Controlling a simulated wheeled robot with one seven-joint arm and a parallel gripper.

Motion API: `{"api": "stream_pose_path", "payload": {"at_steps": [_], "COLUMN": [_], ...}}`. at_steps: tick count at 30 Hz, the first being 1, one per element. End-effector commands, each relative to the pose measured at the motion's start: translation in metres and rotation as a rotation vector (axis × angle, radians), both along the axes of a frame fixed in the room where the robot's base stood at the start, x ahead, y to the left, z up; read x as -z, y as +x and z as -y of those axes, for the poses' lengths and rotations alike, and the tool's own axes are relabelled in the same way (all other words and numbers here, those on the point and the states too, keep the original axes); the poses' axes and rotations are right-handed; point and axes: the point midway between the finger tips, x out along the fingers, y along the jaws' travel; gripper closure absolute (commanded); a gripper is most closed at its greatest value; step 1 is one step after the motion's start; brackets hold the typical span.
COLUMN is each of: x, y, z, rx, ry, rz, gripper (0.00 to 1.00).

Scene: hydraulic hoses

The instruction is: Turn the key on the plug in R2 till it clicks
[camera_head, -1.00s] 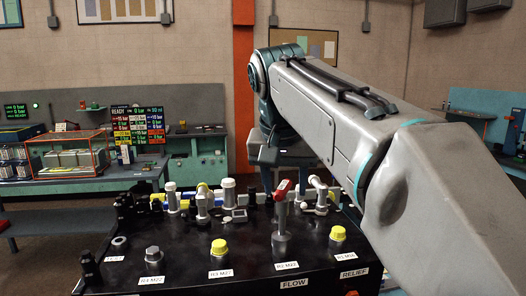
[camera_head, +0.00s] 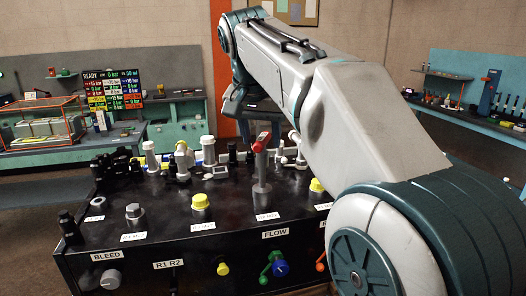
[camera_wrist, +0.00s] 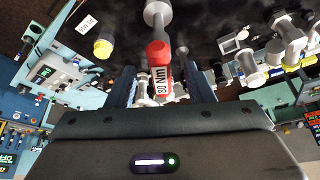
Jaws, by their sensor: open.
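A key with a red head and grey shaft (camera_head: 262,172) stands upright on the black bench top, in the row of ports. Its lower end hides the plug beneath it. The small label by it is too blurred to read for sure. In the wrist view the red key head (camera_wrist: 158,54) carries a white "80 Nm" label. My gripper (camera_wrist: 163,85) is open, with one dark finger on each side of the labelled part. I cannot tell whether either finger touches it. In the head view the fingers are not clearly visible.
Yellow caps (camera_head: 200,202) and a grey plug (camera_head: 133,214) stand in the same row. White and grey fittings (camera_head: 184,160) line the back of the bench. The front panel holds a yellow knob (camera_head: 223,269) and "BLEED", "R1 R2" and "FLOW" labels. My arm covers the right side.

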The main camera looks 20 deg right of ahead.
Motion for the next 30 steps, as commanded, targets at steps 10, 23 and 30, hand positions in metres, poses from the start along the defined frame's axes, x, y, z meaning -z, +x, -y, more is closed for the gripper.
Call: {"api": "stream_pose_path", "payload": {"at_steps": [10, 23, 30], "x": [0.041, 0.045, 0.044], "y": [0.015, 0.016, 0.016], "z": [0.008, 0.009, 0.009], "rx": [0.000, 0.000, 0.004], "ry": [0.000, 0.000, 0.000], "rz": [0.000, 0.001, 0.001], "gripper": [0.52, 0.72, 1.00]}}
